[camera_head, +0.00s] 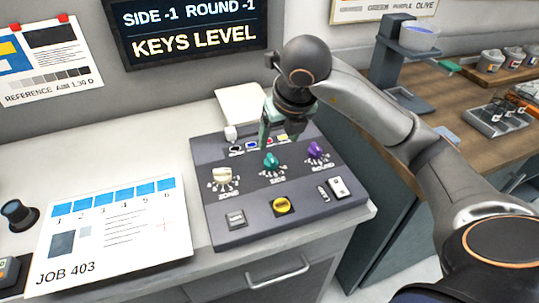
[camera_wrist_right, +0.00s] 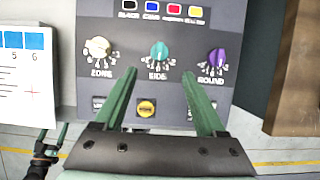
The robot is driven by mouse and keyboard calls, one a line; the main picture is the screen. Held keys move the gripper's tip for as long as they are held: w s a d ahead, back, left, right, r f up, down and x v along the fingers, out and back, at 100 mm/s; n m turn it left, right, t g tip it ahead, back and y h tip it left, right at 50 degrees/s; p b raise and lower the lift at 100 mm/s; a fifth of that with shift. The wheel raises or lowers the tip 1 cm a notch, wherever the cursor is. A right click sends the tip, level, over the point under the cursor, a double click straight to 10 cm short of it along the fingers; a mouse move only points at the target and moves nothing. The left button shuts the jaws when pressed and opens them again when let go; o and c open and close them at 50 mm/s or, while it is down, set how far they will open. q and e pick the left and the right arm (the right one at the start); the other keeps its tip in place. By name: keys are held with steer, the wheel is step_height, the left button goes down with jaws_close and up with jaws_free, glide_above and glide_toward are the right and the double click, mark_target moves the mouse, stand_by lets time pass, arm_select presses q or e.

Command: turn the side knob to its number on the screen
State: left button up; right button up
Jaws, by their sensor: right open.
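The teal side knob (camera_head: 271,161) sits in the middle of a row of three on the dark sloped panel (camera_head: 230,208). It also shows in the right wrist view (camera_wrist_right: 158,50). The screen (camera_head: 190,30) reads "SIDE -1 ROUND -1" and "KEYS LEVEL". My right gripper (camera_head: 280,136) is above the panel near the side knob, with its green fingers apart and nothing between them. In the right wrist view, the open fingers (camera_wrist_right: 160,76) point toward the knob, apart from it. My left gripper (camera_wrist_right: 52,138) shows small at the lower left of that view.
The cream zone knob (camera_head: 222,176) and purple round knob (camera_head: 317,151) flank the side knob. A yellow button (camera_head: 283,205) and two switches lie in front. A job sheet (camera_head: 110,232) lies left of the panel. A wooden counter (camera_head: 450,130) with cups stands right.

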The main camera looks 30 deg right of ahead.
mark_target(272, 159)
steer(key=x, duration=1)
steer(key=shift+w+f+p, duration=0.1)
steer(key=shift+f+p, duration=0.1)
steer(key=shift+p, duration=0.1)
jaws_close()
